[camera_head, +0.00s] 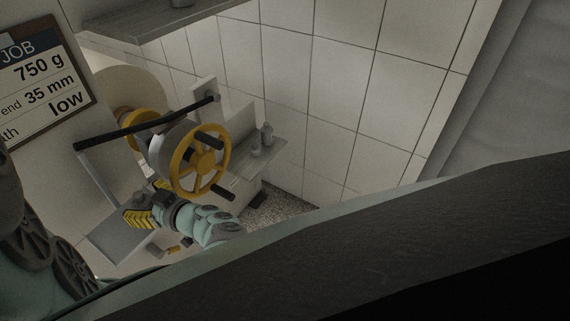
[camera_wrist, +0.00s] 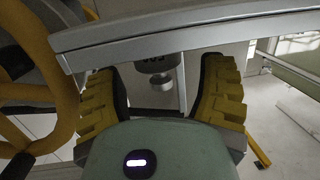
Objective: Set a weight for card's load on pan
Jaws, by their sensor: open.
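The job card (camera_head: 40,85) at the upper left reads 750 g, 35 mm and low. My gripper (camera_head: 138,208) is low in the head view, beside the yellow handwheel. Its yellow fingers are spread apart; it also shows in the wrist view (camera_wrist: 160,92). A grey weight-like cylinder with a knob (camera_wrist: 160,84) appears between the fingers, partly hidden by a grey bar; its marking is unclear and I see no finger touching it. A flat grey plate (camera_head: 104,243) lies below the gripper; I cannot tell whether it is the pan.
A yellow handwheel (camera_head: 203,163) and a black lever bar (camera_head: 145,128) stand close to my gripper. Small grey pieces (camera_head: 266,134) stand on a shelf behind. A grey bar (camera_wrist: 190,33) crosses the wrist view above the fingers. A tiled wall closes the back.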

